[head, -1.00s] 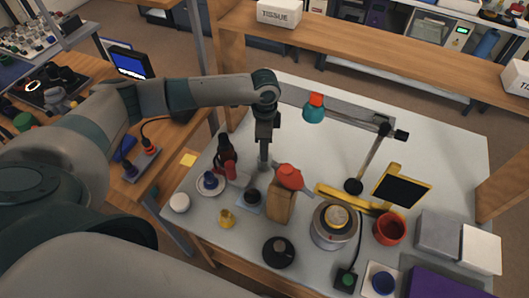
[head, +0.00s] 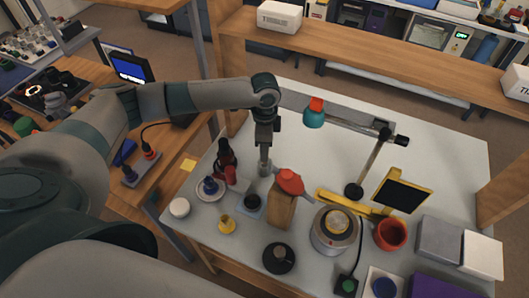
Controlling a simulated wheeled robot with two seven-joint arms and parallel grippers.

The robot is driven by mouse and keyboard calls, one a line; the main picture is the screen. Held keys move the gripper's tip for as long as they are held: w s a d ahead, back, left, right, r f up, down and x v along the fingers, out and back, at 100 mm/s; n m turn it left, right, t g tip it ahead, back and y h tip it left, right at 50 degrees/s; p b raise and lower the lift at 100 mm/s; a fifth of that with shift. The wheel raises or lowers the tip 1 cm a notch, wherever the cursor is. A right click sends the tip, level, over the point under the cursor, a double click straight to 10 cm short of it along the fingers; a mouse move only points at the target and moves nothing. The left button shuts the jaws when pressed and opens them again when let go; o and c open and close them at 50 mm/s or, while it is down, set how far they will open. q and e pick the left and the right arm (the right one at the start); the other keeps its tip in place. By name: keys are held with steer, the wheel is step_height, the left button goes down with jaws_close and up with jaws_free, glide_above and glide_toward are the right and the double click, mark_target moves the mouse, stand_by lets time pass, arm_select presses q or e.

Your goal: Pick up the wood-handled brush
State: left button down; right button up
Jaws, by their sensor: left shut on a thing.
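My left gripper (head: 264,168) points straight down over the left part of the white table, behind the wooden block with a red top. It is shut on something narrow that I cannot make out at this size. I cannot pick out the wood-handled brush clearly; the fingers and the nearby things hide that spot. My right gripper is not in view.
A dark red bottle (head: 224,158) and a saucer (head: 210,190) stand left of the gripper. The wooden block (head: 281,211) stands in front, with a round metal device (head: 335,231) and red pot (head: 391,234) further right. The table's back right is clear.

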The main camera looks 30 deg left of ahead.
arm_select(q)
step_height(320, 180, up, 8)
steer(key=shift+r+b, duration=0.15)
steer(key=shift+b, duration=1.1)
steer(key=shift+r, duration=0.6)
